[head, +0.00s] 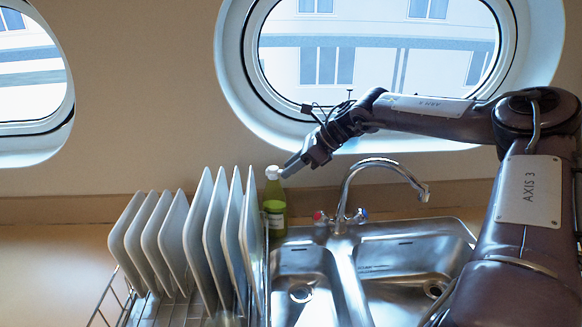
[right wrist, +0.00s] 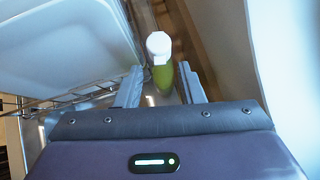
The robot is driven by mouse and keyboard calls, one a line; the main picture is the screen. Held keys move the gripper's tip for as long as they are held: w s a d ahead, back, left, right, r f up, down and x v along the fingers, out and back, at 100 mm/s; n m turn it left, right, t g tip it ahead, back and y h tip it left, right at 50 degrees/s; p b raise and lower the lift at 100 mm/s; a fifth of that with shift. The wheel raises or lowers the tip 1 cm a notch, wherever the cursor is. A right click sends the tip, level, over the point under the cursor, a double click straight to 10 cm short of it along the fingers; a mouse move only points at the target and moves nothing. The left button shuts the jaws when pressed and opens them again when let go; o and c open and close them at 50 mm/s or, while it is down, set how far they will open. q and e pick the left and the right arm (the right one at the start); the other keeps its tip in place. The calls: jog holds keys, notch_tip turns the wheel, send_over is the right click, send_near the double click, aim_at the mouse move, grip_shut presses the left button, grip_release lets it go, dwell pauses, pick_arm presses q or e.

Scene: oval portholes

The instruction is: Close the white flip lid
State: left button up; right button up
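A green bottle (head: 274,208) with a white flip lid (head: 272,172) stands upright between the dish rack and the sink. My right gripper (head: 286,171) reaches in from the right, its fingertips beside the lid. In the right wrist view the white lid (right wrist: 158,46) and green bottle (right wrist: 163,78) show ahead, between the lines of the two spread fingers (right wrist: 161,69). The gripper is open and holds nothing. I cannot tell whether the fingertips touch the lid, or how far the lid stands open. My left gripper is not in view.
A dish rack (head: 103,300) with several white plates (head: 203,240) stands close left of the bottle. The steel sink (head: 400,232) with a curved faucet (head: 385,163) is on the right. The wall with an oval porthole (head: 236,75) rises behind.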

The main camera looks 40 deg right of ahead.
jog(key=b+v, duration=0.2)
jog(key=v, duration=0.5)
jog(key=shift+s, duration=0.2)
dwell(0.4)
